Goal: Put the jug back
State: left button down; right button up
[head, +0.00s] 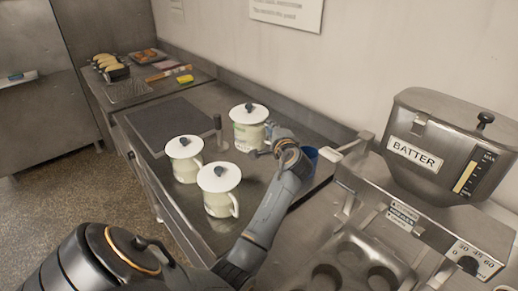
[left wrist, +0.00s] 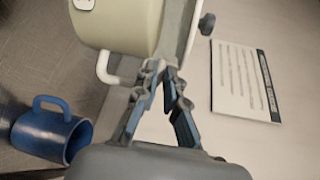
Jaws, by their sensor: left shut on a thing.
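Three cream jugs with white lids and dark knobs show in the head view: one at the back (head: 248,137), one at the left (head: 184,169) and one in front (head: 220,203). My left gripper (head: 262,143) is at the right side of the back jug and shut on its handle. In the left wrist view the fingers (left wrist: 157,78) meet at this jug (left wrist: 125,28), beside its white handle. The finger contact is partly hidden. I cannot tell whether the jug touches the counter. My right gripper is not in view.
The batter dispenser (head: 440,150) is at the right. A dark mat (head: 170,124) lies left of the jugs. A yellow sponge (head: 185,79) lies farther back.

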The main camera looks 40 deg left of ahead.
pick_arm(q)
notch_tip(320, 180, down, 9)
jog(key=shift+w+a+f+p, duration=0.15)
jog(key=shift+a+f+p, duration=0.05)
jog(key=shift+a+p, duration=0.2)
dwell(0.4)
jog(key=c, duration=1.7)
grip_release()
jog(key=shift+d+f, duration=0.1)
jog(key=shift+f, duration=0.05)
jog(key=shift+o, duration=1.3)
jog(key=shift+d, duration=0.1)
